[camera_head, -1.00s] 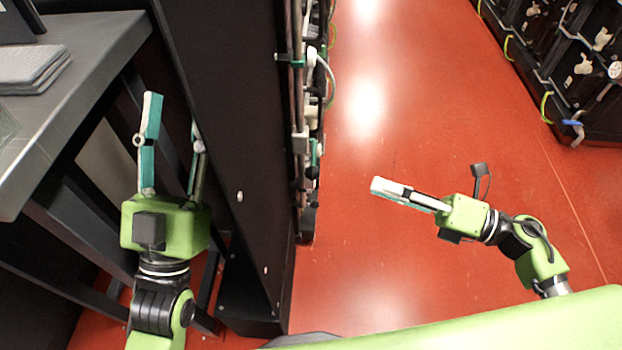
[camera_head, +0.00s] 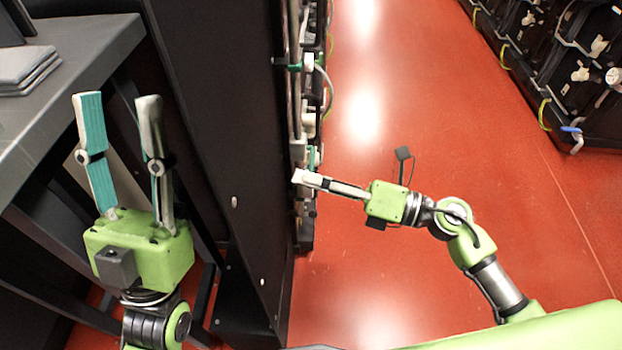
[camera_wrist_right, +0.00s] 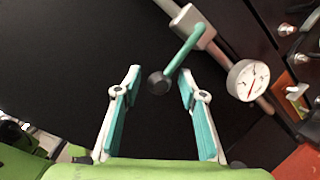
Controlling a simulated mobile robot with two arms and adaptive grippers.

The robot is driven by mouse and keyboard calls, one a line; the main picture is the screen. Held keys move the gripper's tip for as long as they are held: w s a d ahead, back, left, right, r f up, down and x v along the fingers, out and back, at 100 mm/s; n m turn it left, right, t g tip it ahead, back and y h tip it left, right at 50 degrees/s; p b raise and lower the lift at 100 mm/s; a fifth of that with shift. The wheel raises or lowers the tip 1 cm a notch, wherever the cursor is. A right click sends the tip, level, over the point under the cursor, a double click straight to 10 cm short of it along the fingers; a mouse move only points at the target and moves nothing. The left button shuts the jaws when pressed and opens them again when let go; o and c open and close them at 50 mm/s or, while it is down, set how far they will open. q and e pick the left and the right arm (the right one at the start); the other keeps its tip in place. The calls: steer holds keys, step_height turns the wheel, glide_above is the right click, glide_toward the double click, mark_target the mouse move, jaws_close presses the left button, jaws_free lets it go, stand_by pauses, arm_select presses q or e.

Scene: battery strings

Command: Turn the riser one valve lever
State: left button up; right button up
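A teal valve lever (camera_wrist_right: 182,56) with a dark round knob (camera_wrist_right: 158,82) shows in the right wrist view. It slants down from a pale valve body (camera_wrist_right: 192,24) on a pipe. My right gripper (camera_wrist_right: 160,74) is open, with the knob end in the gap between its fingertips; I see no finger contact. In the head view my right gripper (camera_head: 300,178) reaches left to the rack's pipework, where the lever is hard to make out. No label marks which riser this is. My left gripper (camera_head: 119,100) is open and empty, left of the rack side panel.
A round white gauge (camera_wrist_right: 248,80) sits on the pipe, right of the lever. The tall black rack panel (camera_head: 205,130) stands between my arms. A grey table (camera_head: 75,75) holds stacked sheets (camera_head: 25,68) at left. The red floor aisle (camera_head: 400,90) is clear.

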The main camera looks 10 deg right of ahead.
steer(key=shift+w+a, duration=0.1)
steer(key=shift+a, duration=0.05)
jaws_close()
